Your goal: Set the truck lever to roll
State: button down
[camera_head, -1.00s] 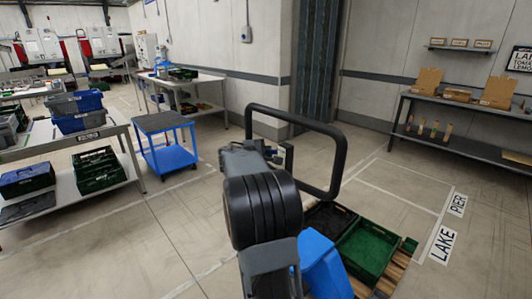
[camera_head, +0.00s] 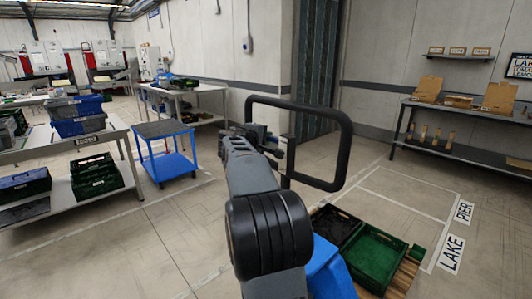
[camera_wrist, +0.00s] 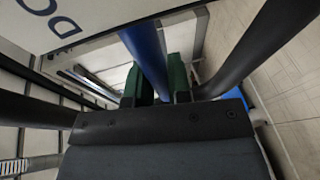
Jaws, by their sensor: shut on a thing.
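The truck's handle (camera_head: 345,150) is a black rounded loop standing in front of me in the head view. Its black tubes also show on both sides of the wrist view (camera_wrist: 245,50). The truck's blue body (camera_head: 328,272) is low, partly hidden behind my arm. My gripper (camera_wrist: 155,88) has green finger pads and is shut on a blue bar (camera_wrist: 142,42) that runs up between them inside the loop. In the head view my gripper (camera_head: 284,148) is at the loop's lower left, partly hidden by my wrist. I cannot make out the lever's setting.
A black crate (camera_head: 335,224) and a green crate (camera_head: 375,256) sit on a wooden pallet (camera_head: 408,275) by the truck. A blue cart (camera_head: 166,165) and a table with crates (camera_head: 115,130) stand left.

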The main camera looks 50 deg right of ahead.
jog(key=shift+r, duration=0.1)
jog(key=c, duration=1.1)
grip_release()
jog(key=shift+o, duration=0.2)
jog(key=v, duration=1.3)
jog(key=shift+s+a+b, duration=0.2)
jog(key=shift+a+b, duration=0.15)
jog(key=shift+b, duration=0.05)
